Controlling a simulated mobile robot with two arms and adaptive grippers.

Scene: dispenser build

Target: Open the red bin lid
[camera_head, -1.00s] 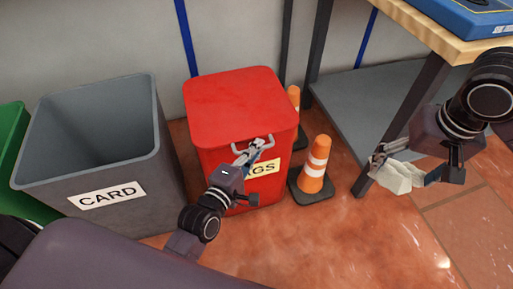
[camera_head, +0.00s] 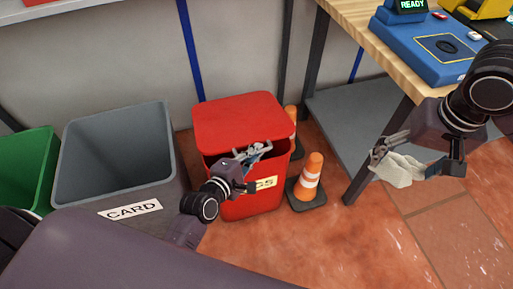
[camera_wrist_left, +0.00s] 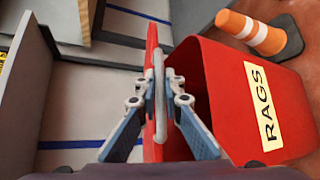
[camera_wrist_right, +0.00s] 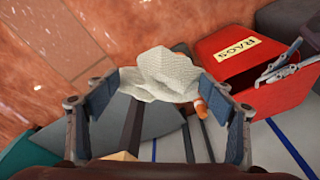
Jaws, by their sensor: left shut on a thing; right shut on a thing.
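The red bin (camera_head: 240,203) stands on the floor with a RAGS label on its front. Its red lid (camera_head: 238,118) is tilted up at the front, with a dark gap below it. My left gripper (camera_head: 255,152) is shut on the lid's metal handle (camera_wrist_left: 161,85), as the left wrist view shows. In that view the lid (camera_wrist_left: 149,70) stands apart from the bin's rim. My right gripper (camera_head: 381,157) is shut on a crumpled white cloth (camera_head: 398,169) and holds it in the air right of the bin. The cloth also shows in the right wrist view (camera_wrist_right: 160,75).
A grey CARD bin (camera_head: 115,150) and a green bin (camera_head: 28,168) stand to the left. Orange cones (camera_head: 309,180) stand close to the red bin's right side. A wooden-topped table (camera_head: 375,32) with a blue device (camera_head: 420,45) is at the right.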

